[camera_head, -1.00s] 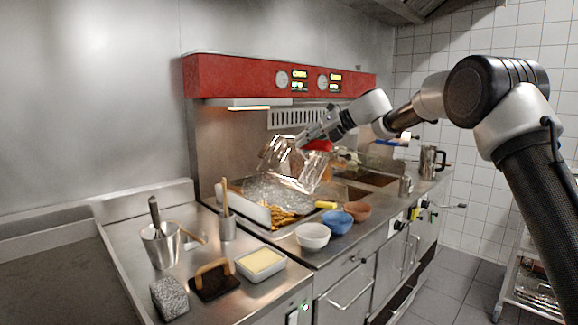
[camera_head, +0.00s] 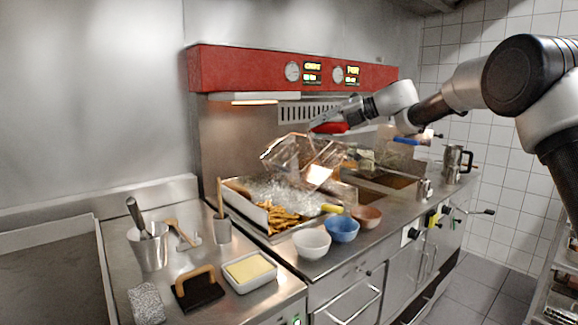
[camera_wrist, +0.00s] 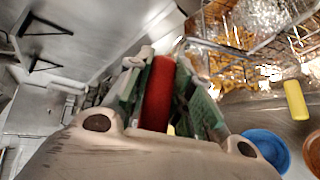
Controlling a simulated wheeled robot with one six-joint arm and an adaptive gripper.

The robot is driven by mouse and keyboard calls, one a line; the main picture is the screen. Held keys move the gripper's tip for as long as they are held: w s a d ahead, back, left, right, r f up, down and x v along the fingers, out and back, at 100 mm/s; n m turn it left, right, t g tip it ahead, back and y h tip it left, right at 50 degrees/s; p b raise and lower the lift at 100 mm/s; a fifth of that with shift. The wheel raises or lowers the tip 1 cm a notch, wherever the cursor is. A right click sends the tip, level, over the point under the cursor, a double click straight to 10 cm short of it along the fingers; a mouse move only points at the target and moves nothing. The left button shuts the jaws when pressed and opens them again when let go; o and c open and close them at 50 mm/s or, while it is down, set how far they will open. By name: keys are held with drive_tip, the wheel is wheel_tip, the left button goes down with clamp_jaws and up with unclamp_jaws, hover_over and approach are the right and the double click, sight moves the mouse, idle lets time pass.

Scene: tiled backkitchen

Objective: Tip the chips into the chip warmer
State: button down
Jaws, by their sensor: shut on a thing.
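My gripper (camera_head: 328,121) is shut on the red handle (camera_wrist: 158,92) of a wire fry basket (camera_head: 300,153). The basket hangs tilted in the air above the chip warmer (camera_head: 243,200). I can see through its shiny mesh and make out no chips in it. Golden chips (camera_head: 279,215) lie in a heap in the front part of the warmer, and they also show in the wrist view (camera_wrist: 232,76). The back of the warmer has a bright perforated floor, partly behind the basket.
White (camera_head: 311,241), blue (camera_head: 341,229) and brown (camera_head: 367,216) bowls stand along the counter's front edge, with a yellow handle (camera_head: 332,208) behind them. A steel cup (camera_head: 149,247) and butter dish (camera_head: 249,270) are at the left. The red control hood (camera_head: 250,70) overhangs the warmer.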

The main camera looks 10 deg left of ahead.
drive_tip(key=w+d+m+g+y, duration=0.1)
drive_tip(key=w+d+m+y, duration=0.2)
drive_tip(key=w+d, duration=0.1)
drive_tip(key=shift+w+d+m, duration=0.3)
drive_tip(key=shift+w, duration=0.6)
drive_tip(key=shift+s+a, duration=0.1)
